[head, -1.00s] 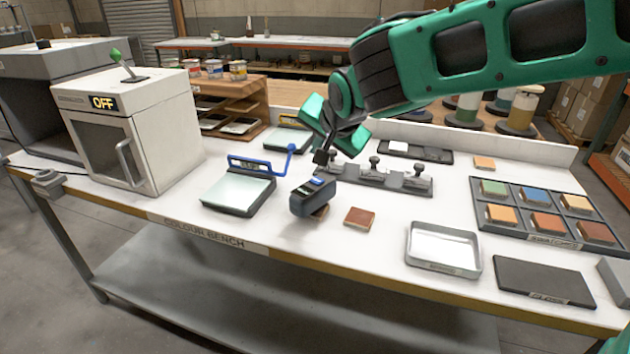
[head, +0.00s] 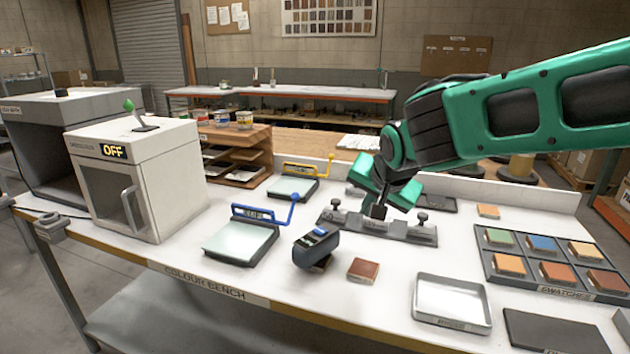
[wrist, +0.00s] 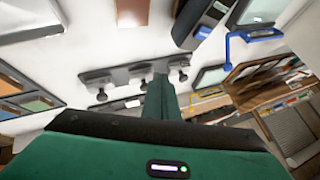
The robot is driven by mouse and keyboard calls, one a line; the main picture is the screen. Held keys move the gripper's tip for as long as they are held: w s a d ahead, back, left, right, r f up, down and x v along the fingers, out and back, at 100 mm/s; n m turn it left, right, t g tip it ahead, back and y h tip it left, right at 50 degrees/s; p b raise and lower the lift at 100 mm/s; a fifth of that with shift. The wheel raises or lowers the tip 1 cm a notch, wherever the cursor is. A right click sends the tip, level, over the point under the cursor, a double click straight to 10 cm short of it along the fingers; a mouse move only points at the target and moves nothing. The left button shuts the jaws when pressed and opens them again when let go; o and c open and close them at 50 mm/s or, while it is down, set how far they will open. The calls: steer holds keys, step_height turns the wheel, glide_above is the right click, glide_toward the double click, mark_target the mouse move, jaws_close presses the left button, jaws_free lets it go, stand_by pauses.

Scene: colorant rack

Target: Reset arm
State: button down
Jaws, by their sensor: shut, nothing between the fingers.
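My green arm reaches in from the right in the head view. My gripper (head: 378,212) is shut and empty, pointing down in front of the grey bar with black knobs (head: 340,224); it hides part of that bar. In the wrist view the closed green fingers (wrist: 158,92) lie over the same bar (wrist: 120,75). I cannot tell how high the fingertips are above it. A dark blue handheld device (head: 316,246) sits on a small block on the bench, left of and nearer than the gripper. A loose brown tile (head: 363,269) lies beside it.
A white oven marked OFF (head: 140,180) stands at left. Two flat plates with coloured levers, blue (head: 240,242) and yellow (head: 291,188), lie near a wooden rack (head: 240,160). A metal tray (head: 452,303), a dark pad (head: 555,332) and a swatch tray (head: 553,285) fill the right.

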steer(key=s+d+f+g, duration=0.1)
steer(key=s+d, duration=0.4)
steer(key=d, duration=0.2)
steer(key=s+d+f+g+h, duration=0.1)
steer(key=s+d+f+g, duration=0.1)
steer(key=s+d, duration=0.3)
steer(key=s+d+f+g+h, duration=0.1)
steer(key=s+d, duration=0.3)
steer(key=d, duration=0.7)
steer(key=shift+s+d+f+m, duration=0.15)
steer(key=shift+s+f+m, duration=0.2)
steer(key=shift+f, duration=0.35)
steer(key=s+d, duration=0.1)
steer(key=s, duration=0.2)
steer(key=s+d+f+g, duration=0.1)
steer(key=s+d, duration=0.1)
steer(key=s, duration=0.1)
steer(key=s+d+f+g, duration=0.1)
steer(key=s, duration=0.2)
steer(key=shift+s+d, duration=0.1)
steer(key=shift+d, duration=0.15)
steer(key=s+d+f+g+y, duration=0.1)
steer(key=s+f, duration=0.1)
steer(key=s, duration=0.7)
steer(key=shift+s+g, duration=0.35)
steer(key=shift+g, duration=0.05)
steer(key=shift+f, duration=0.1)
steer(key=shift+w+f, duration=0.25)
steer(key=shift+w, duration=0.4)
